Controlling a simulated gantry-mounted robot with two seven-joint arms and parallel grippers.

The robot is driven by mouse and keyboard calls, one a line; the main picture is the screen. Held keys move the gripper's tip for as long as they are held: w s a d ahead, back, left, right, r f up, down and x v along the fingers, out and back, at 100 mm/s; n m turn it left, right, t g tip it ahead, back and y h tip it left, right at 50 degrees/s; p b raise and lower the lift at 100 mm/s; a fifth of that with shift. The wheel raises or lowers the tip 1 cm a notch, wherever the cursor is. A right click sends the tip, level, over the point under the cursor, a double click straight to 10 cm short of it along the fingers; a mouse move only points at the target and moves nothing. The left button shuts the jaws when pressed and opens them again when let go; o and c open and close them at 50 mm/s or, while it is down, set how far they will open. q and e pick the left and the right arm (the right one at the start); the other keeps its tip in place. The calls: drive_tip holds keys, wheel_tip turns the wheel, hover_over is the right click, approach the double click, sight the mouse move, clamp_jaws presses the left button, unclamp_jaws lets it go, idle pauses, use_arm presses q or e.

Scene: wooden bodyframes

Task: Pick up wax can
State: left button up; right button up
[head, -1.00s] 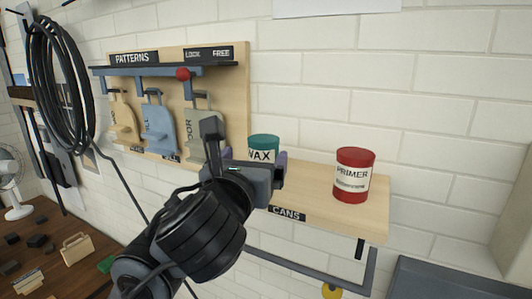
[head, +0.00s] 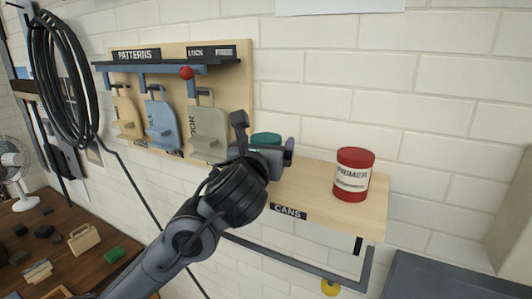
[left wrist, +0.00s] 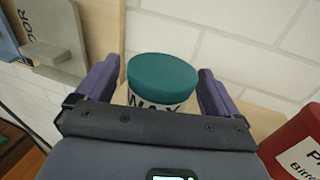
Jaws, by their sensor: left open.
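The wax can has a teal lid and a white label. In the head view only its teal top (head: 266,139) shows, above my left gripper (head: 268,155), which hides the rest. In the left wrist view the wax can (left wrist: 162,82) stands upright between the two purple fingers of my left gripper (left wrist: 158,90). The fingers are open, one on each side of the can, with a visible gap on both sides. The lower part of the can is hidden by the gripper body. My right gripper is not in view.
A red primer can (head: 352,174) stands to the right on the same wooden shelf (head: 310,190), marked CANS. The patterns board (head: 180,85) with hanging patterns is on the left, close to my left gripper. A white brick wall is behind.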

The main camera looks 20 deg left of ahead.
use_arm(q)
drive_tip(key=c, duration=1.2)
drive_tip(key=shift+c, duration=0.4)
drive_tip(key=shift+r, duration=0.1)
